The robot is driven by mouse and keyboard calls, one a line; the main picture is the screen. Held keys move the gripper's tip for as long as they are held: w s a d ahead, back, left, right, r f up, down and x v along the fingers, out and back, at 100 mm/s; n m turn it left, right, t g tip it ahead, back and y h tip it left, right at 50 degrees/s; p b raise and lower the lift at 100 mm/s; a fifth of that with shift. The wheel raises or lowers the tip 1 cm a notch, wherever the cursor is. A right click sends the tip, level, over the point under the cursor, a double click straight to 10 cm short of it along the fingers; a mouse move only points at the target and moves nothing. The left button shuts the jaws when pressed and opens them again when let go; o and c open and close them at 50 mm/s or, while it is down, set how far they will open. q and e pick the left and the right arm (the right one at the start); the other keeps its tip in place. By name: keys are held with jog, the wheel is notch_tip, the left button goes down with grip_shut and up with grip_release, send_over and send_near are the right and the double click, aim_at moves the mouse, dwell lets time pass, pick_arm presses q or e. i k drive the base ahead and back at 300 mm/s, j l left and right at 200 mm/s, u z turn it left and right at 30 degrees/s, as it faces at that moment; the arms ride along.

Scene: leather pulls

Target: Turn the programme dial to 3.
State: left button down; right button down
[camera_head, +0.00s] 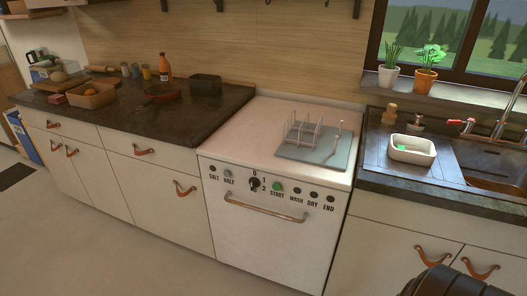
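The programme dial (254,184) is a small black knob on the front panel of the white dishwasher (250,235). A 0 is printed above it, with 1 and 2 on its right side. I cannot make out a 3 or clearly tell where the pointer stands. A green START button (277,187) is just right of the dial, with WASH, DRY and END lights further right and SALT and HALF to the left. Neither gripper shows in the head view. A dark rounded part, probably of my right arm, shows at the bottom right.
A metal handle (266,208) runs across the dishwasher door below the panel. A wire rack (304,133) stands on a grey mat on top. A white basin (412,150) sits beside the sink. The floor in front is clear.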

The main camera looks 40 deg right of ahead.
aim_at(255, 183)
jog(key=z, duration=1.25)
